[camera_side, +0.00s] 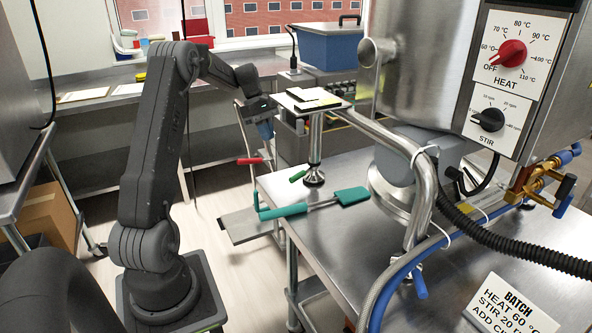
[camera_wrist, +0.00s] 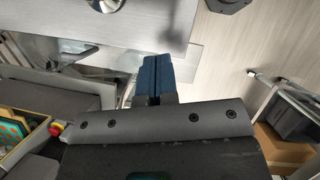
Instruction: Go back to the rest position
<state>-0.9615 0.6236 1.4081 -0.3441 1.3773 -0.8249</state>
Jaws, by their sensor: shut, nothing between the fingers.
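My gripper (camera_side: 265,128) hangs at the end of my dark arm, fingers down, left of the small raised stand in the side view. In the wrist view its two blue fingers (camera_wrist: 152,76) lie together with nothing between them. The gripper is shut and empty, and no object appears to touch it.
A steel table (camera_side: 335,260) carries a teal spatula (camera_side: 312,204) at its left edge. A raised platform (camera_side: 313,100) stands close right of my gripper. The steel kettle machine, with a red heat knob (camera_side: 513,53) and black stir knob (camera_side: 489,120), fills the right.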

